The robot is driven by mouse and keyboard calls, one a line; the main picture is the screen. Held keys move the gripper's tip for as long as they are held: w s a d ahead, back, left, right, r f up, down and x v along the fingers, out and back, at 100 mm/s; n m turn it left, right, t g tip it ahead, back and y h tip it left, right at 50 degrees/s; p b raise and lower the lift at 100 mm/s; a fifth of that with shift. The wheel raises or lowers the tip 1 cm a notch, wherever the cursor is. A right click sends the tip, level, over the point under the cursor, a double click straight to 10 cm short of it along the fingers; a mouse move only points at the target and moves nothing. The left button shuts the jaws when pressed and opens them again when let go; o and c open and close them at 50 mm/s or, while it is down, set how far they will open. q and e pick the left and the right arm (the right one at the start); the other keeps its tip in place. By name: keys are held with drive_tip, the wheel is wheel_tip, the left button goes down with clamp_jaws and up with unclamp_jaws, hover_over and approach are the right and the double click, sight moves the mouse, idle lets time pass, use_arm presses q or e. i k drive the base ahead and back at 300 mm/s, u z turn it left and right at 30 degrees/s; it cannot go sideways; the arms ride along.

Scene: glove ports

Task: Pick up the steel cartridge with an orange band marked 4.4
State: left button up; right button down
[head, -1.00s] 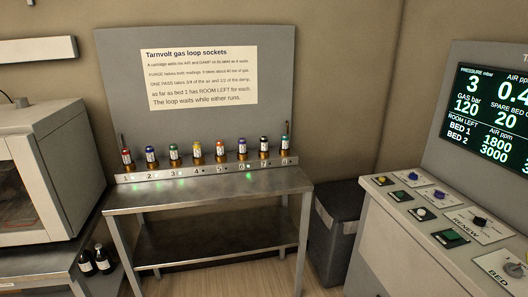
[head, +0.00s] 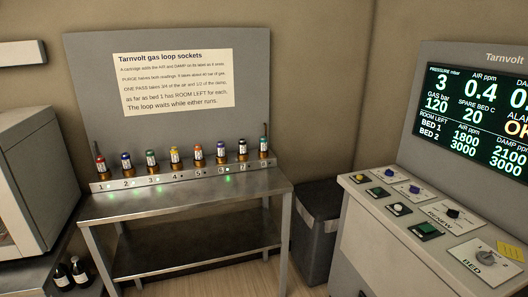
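Several small cartridges with coloured bands stand upright in a row of numbered sockets on the steel rail (head: 132,183) at the back of a metal table. Neither gripper is in view.
The metal table's top (head: 180,200) is clear in front of the rail. A dark bin (head: 316,235) stands right of the table. A console (head: 420,240) with buttons and a screen (head: 480,115) is at the right. Dark bottles (head: 80,270) and a white cabinet (head: 28,170) are at the left.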

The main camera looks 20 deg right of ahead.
sight(197, 147)
drive_tip(key=z, duration=0.4)
drive_tip(key=i, duration=0.6)
drive_tip(key=z, duration=0.6)
drive_tip(key=i, duration=1.2)
drive_tip(key=u, duration=0.25)
